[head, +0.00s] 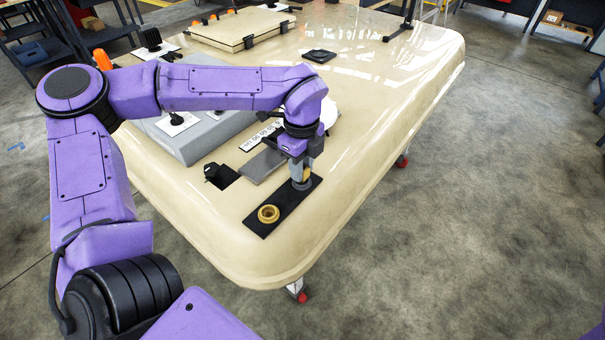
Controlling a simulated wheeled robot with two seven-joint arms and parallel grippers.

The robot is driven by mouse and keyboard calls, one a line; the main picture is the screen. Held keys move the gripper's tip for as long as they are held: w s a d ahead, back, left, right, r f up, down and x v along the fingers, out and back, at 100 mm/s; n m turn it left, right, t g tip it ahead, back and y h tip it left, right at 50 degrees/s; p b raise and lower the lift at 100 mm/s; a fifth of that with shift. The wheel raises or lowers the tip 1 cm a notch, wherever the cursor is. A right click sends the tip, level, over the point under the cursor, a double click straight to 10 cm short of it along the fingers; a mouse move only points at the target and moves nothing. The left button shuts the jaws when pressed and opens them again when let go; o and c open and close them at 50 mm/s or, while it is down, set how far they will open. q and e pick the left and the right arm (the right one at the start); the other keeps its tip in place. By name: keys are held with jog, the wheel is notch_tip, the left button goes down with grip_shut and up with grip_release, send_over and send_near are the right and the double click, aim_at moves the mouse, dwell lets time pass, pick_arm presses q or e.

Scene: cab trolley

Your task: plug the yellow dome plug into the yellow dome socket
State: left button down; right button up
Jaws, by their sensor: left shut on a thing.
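My left gripper (300,174) points down over the far end of a black plate (284,212) at the trolley's near corner. A round yellow socket (268,214) with an open middle sits at the near end of the plate, apart from the gripper. My right gripper is out of view.
The cream trolley top (390,75) has rounded edges. A grey sloped console (205,137), a small black part (220,175) and a grey flat plate (263,165) lie left of the gripper. A wooden case (240,28) stands farther back. The right side of the top is mostly clear.

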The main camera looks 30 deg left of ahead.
pick_arm(q)
jog(key=shift+r+p, duration=1.55)
jog(key=shift+r, duration=0.75)
